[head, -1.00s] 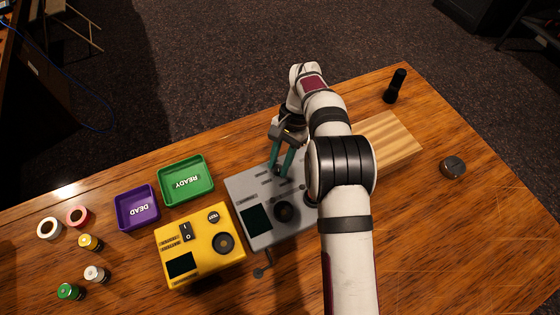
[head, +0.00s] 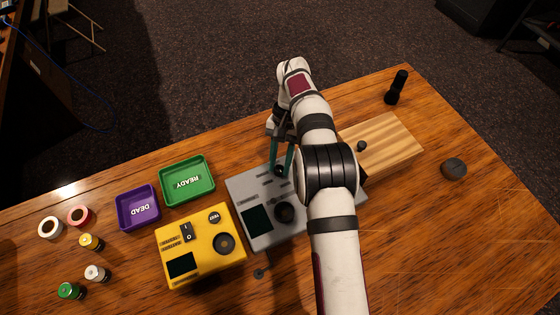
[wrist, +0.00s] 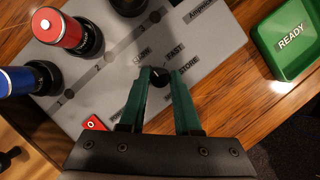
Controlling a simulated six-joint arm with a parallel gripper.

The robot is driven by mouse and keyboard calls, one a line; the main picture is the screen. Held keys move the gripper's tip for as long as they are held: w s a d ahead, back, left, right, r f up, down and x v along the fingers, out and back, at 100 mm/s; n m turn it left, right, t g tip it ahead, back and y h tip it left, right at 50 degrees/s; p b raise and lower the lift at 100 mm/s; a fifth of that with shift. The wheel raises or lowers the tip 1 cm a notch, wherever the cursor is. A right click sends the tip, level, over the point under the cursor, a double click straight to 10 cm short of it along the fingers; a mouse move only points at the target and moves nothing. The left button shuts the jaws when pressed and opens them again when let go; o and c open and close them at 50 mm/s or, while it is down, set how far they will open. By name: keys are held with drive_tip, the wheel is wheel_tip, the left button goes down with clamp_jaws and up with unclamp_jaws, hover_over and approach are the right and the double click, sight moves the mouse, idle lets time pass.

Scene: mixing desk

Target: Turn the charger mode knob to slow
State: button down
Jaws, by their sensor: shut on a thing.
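The grey charger (head: 243,190) stands mid-table, partly hidden by my arm. In the wrist view its panel (wrist: 215,50) carries a small black mode knob (wrist: 158,78). In the head view my gripper (head: 281,170) reaches down to the charger's far part. I cannot tell which word the knob points to.
Red (wrist: 60,30) and blue (wrist: 18,80) cells stand on the charger near my gripper. A red 0 switch (wrist: 94,123) is close by. The yellow tester (head: 205,262), purple DEAD tray (head: 122,221) and green READY tray (head: 164,199) lie left; a wooden block (head: 395,145) lies right.

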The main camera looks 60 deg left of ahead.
sight(280, 166)
drive_tip(key=c, duration=0.6)
unclamp_jaws()
wheel_tip(280, 166, up, 4)
drive_tip(key=shift+r, duration=0.15)
drive_tip(key=w+d+r, duration=0.4)
drive_tip(key=w+d, duration=0.1)
drive_tip(key=w+d+r, duration=0.2)
drive_tip(key=w+d, duration=0.1)
drive_tip(key=shift+d+r, duration=0.25)
drive_tip(key=shift+r, duration=0.1)
drive_tip(key=shift+w, duration=0.1)
